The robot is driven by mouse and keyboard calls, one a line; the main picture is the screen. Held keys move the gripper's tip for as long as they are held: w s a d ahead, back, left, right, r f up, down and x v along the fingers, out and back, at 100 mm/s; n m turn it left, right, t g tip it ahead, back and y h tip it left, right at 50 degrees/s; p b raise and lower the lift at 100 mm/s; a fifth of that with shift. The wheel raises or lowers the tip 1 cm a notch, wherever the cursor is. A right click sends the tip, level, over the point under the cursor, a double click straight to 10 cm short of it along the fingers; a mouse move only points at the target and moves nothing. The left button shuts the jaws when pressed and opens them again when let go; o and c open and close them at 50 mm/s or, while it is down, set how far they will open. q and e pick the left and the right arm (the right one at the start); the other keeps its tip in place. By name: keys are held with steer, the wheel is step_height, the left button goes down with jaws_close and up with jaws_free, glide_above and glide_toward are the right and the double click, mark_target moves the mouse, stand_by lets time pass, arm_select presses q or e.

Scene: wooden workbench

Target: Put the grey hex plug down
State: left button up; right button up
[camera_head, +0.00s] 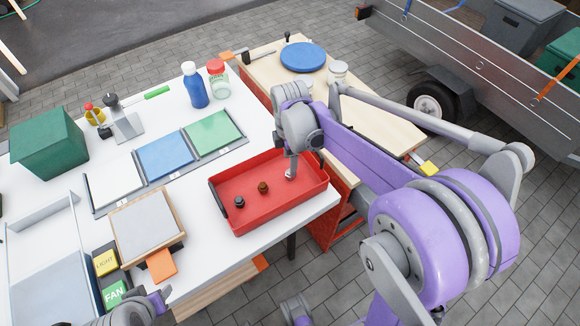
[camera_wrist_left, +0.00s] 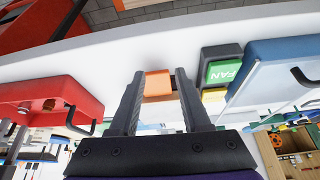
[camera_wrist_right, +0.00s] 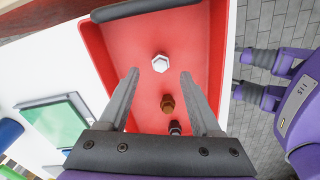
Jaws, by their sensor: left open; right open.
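The grey hex plug (camera_wrist_right: 160,63) sits in the red tray (camera_wrist_right: 102,60), seen from above in the right wrist view. It also shows in the head view (camera_head: 289,175) near the tray's right end, just under my right gripper (camera_head: 291,166). The right gripper is open, its fingers apart on either side of the plug in the right wrist view (camera_wrist_right: 159,74), with no finger touching it that I can see. My left gripper (camera_wrist_left: 157,73) is open and empty near the front edge of the white table, by an orange block (camera_wrist_left: 157,84).
A brown plug (camera_head: 263,187) and a dark plug (camera_head: 239,202) stand in the same tray. A wooden-framed grey plate (camera_head: 146,226) and the FAN button (camera_head: 114,294) lie left of the tray. Blue (camera_head: 165,156) and green (camera_head: 213,133) panels lie behind it.

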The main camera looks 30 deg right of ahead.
step_height(320, 180, up, 6)
steer(key=s+a+f+m+t, duration=0.2)
steer(key=s+a+m, duration=0.1)
steer(key=s+m, duration=0.4)
steer(key=s+a+f+m+t, duration=0.3)
steer(key=s+m, duration=0.5)
steer(key=s, duration=0.2)
steer(key=shift+a, duration=0.35)
